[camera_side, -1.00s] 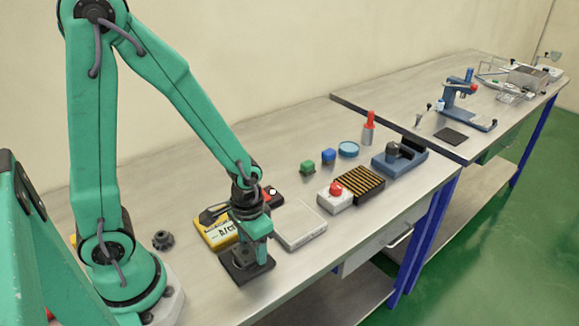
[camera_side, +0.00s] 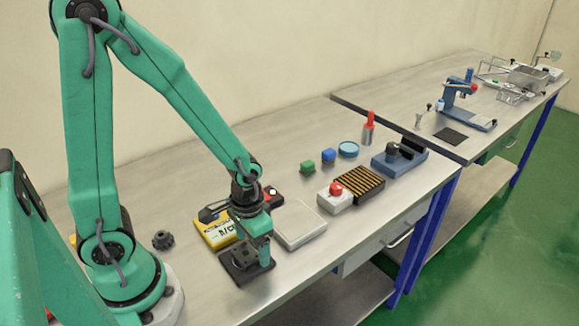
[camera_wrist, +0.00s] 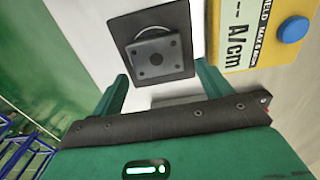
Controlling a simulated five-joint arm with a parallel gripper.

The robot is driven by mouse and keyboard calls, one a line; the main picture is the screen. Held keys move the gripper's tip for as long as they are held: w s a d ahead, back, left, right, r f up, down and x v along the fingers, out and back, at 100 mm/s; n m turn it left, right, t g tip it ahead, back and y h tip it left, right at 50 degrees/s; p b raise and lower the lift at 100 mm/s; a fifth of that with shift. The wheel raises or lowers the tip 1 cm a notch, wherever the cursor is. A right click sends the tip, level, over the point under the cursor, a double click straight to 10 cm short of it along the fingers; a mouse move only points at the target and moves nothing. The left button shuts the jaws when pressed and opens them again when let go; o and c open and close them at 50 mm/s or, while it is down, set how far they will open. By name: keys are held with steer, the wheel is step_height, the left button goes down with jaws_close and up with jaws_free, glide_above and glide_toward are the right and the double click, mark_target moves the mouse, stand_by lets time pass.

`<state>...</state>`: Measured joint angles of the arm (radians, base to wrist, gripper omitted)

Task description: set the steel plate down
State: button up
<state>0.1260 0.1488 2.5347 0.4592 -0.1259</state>
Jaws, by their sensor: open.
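The steel plate (camera_wrist: 155,57) appears to be the small grey square with several dark holes in the wrist view. It lies on a larger dark square pad (camera_wrist: 123,28), with a rounded grey shape behind it. In the side view the dark pad (camera_side: 233,271) lies on the front bench, and the dark block on it (camera_side: 243,257) is partly hidden by my gripper (camera_side: 259,256). In the wrist view my gripper (camera_wrist: 163,76) is open. Its two green fingers are apart, one to each side of the plate's lower edge, with a gap to the plate.
A yellow field meter (camera_side: 219,232) and a flat white box (camera_side: 300,224) stand close behind the pad. A red-button box (camera_side: 336,199) and a striped black block (camera_side: 360,187) are farther right. A dark gear (camera_side: 162,240) lies to the left. The bench's front edge is near.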

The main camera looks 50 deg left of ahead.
step_height(320, 180, up, 11)
steer(key=shift+r, duration=0.2)
stand_by(0.6)
steer(key=shift+r, duration=0.1)
stand_by(0.4)
step_height(320, 180, up, 9)
steer(key=t, duration=0.5)
glide_above(252, 249)
steer(key=s+a, duration=0.2)
steer(key=a, duration=0.1)
steer(key=shift+s+a+r+t, duration=0.1)
steer(key=shift+s+r+t, duration=0.25)
steer(key=shift+r, duration=0.35)
